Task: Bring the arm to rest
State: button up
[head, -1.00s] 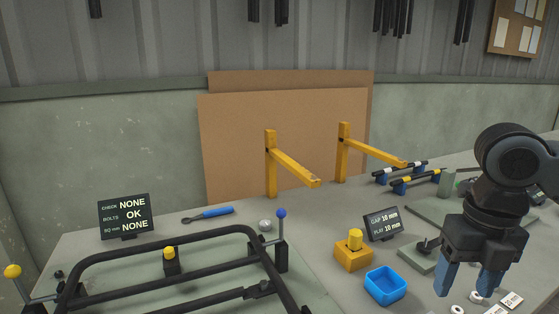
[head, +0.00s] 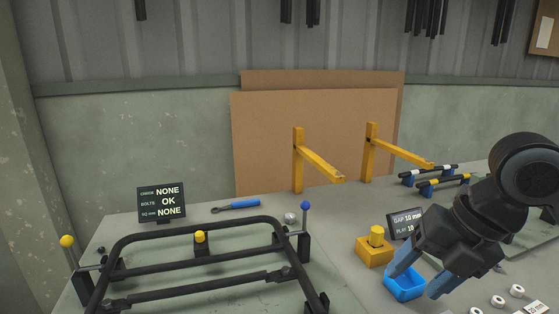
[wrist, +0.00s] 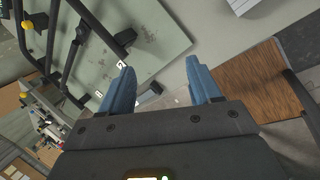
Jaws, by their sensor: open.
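My gripper (head: 424,274) is dark grey with two blue fingers. In the head view it is at the right, tilted, its fingers pointing down and left. The fingers are apart with nothing held between them. In the picture the fingers overlap a blue open bin (head: 404,288); I cannot tell the height between them. In the wrist view the gripper's blue fingers (wrist: 163,88) are spread, with floor and a table edge beyond them.
A black tubular frame (head: 190,262) lies in a fixture at the left, with a blue-knobbed post (head: 305,232) and a yellow-knobbed lever. A yellow block (head: 375,250), a display (head: 403,222), white rings (head: 498,301) and yellow brackets (head: 320,166) stand nearby. The wrist view shows a brown wooden surface (wrist: 254,85).

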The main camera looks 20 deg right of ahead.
jog(key=w+a+r+m+t+y, duration=0.3)
jog(key=a+r+m+t, duration=0.25)
jog(key=a+m, duration=0.35)
jog(key=w+a+r+m+t+y, duration=0.4)
jog(key=a+m+t, duration=0.25)
jog(key=a, duration=0.45)
jog(key=s+d+f+m+t+h, duration=0.1)
jog(key=s+d+f+m+h, duration=0.1)
jog(key=s+f+m+h, duration=0.45)
jog(key=s+d+f+m+h, duration=0.2)
jog(key=s+f+m+h, duration=0.1)
jog(key=s+f+m, duration=0.6)
jog(key=s+d+f+n, duration=0.1)
jog(key=s+d+f, duration=0.1)
jog(key=s, duration=0.9)
jog(key=s+d+f+g, duration=0.1)
jog(key=s+d, duration=0.4)
jog(key=s, duration=0.6)
jog(key=shift+f+n+g+h, duration=0.3)
jog(key=shift+f+n+h, duration=0.05)
jog(key=shift+n, duration=0.05)
